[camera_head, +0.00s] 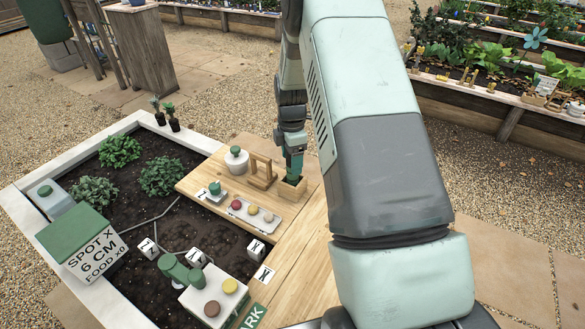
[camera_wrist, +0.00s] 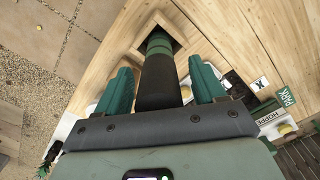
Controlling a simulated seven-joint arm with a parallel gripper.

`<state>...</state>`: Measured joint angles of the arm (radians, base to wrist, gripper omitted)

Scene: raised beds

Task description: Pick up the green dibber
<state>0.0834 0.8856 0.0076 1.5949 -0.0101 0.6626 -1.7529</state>
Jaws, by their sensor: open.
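The green dibber (camera_wrist: 157,85) stands in the square hole of a wooden holder (camera_wrist: 133,47) in the wrist view. It has a dark handle and green bands near the hole; its lower end is hidden inside. My gripper (camera_wrist: 162,72) is open, with one green finger on each side of the dibber and visible gaps between. In the head view, my gripper (camera_head: 293,164) points down over the wooden holder (camera_head: 291,190) on the wooden board, and the dibber cannot be clearly told from the fingers.
A wooden arch (camera_head: 262,171) and a white jar (camera_head: 236,161) stand just left of the holder. A tray (camera_head: 251,218) with coloured balls lies nearer. Left is a soil bed (camera_head: 135,225) with plants and a green-lidded box (camera_head: 75,235).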

